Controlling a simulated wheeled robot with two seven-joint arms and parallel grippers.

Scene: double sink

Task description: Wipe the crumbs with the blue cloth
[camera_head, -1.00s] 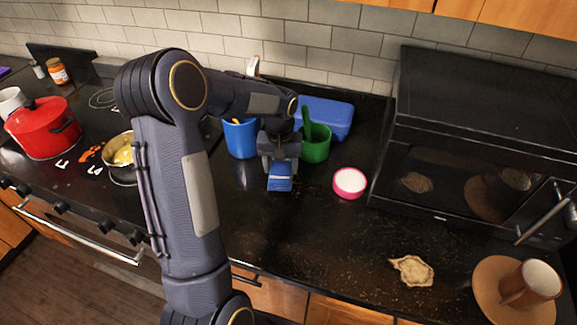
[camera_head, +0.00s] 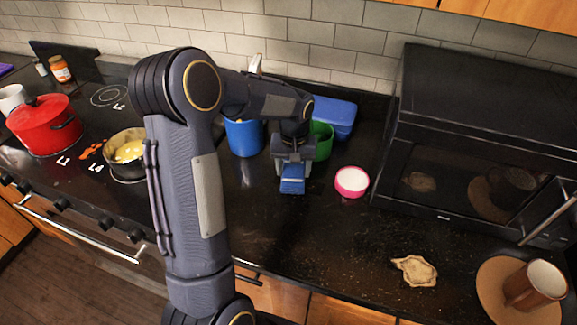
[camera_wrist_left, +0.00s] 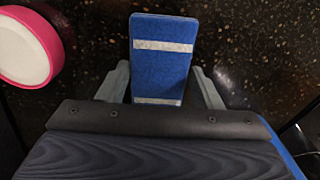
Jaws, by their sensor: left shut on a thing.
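The blue cloth (camera_head: 292,186) is a folded blue piece with pale stripes. My left gripper (camera_head: 292,172) is shut on it, low over the black counter beside the pink bowl. In the left wrist view the cloth (camera_wrist_left: 160,60) sticks out between the two fingers of the gripper (camera_wrist_left: 162,85). I cannot tell whether the cloth touches the counter. Crumbs (camera_head: 345,255) show as small light specks spread over the counter, mostly right of and in front of the cloth. The wrist view also shows specks (camera_wrist_left: 255,45). My right gripper is not in view.
A pink-rimmed bowl (camera_head: 351,182) stands just right of the cloth. A blue cup (camera_head: 243,138), a green cup (camera_head: 321,141) and a blue box (camera_head: 335,117) stand behind. A microwave (camera_head: 470,150), a flat beige piece (camera_head: 415,270) and a brown mug (camera_head: 537,285) are at right.

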